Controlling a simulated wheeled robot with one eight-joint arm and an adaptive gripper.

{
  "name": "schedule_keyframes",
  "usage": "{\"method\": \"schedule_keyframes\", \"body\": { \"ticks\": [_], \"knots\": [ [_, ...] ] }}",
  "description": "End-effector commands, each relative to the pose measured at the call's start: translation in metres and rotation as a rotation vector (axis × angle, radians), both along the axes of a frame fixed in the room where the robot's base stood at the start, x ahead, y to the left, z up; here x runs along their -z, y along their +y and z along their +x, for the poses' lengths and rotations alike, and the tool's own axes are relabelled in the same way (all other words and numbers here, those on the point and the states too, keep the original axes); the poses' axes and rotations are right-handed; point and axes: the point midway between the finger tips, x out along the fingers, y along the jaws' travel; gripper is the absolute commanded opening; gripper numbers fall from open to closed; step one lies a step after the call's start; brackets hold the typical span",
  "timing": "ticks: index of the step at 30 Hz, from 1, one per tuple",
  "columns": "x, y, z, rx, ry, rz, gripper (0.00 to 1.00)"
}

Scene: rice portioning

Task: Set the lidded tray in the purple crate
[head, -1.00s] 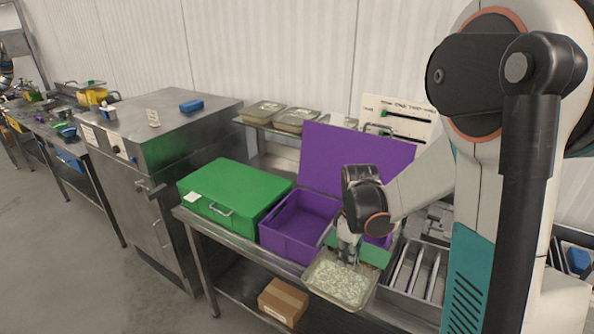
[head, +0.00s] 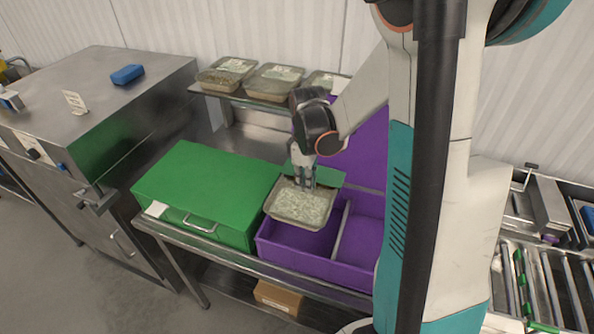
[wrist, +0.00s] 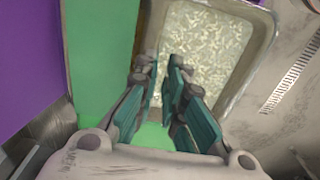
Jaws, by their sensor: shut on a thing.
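The tray (head: 301,206) is shallow and metallic, with pale rice-like contents showing; a clear lid cannot be told apart. My gripper (head: 305,184) is shut on its far edge and holds it above the left part of the purple crate (head: 318,265). The tray hides much of that compartment. The crate is open, with a thin divider (head: 342,232) and its purple lid (head: 362,160) raised behind. The wrist view shows the tray (wrist: 205,55) beyond the fingers (wrist: 166,100). A green flat piece (wrist: 95,60) lies beside and below the fingers; whether it joins the tray is unclear.
A closed green box (head: 205,190) stands close against the crate's left side. Several filled trays sit on the shelf (head: 236,104) behind. A steel cabinet (head: 85,85) stands left and a roller conveyor (head: 545,270) right. The crate's right compartment looks empty.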

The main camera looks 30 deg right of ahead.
Motion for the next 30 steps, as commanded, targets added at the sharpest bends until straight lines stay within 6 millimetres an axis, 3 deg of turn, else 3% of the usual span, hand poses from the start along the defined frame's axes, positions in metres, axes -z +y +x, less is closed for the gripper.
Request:
{"method": "schedule_keyframes", "body": {
  "ticks": [30],
  "knots": [
    [0.088, 0.000, 0.000, 0.000, 0.000, 0.000, 0.00]
  ]
}}
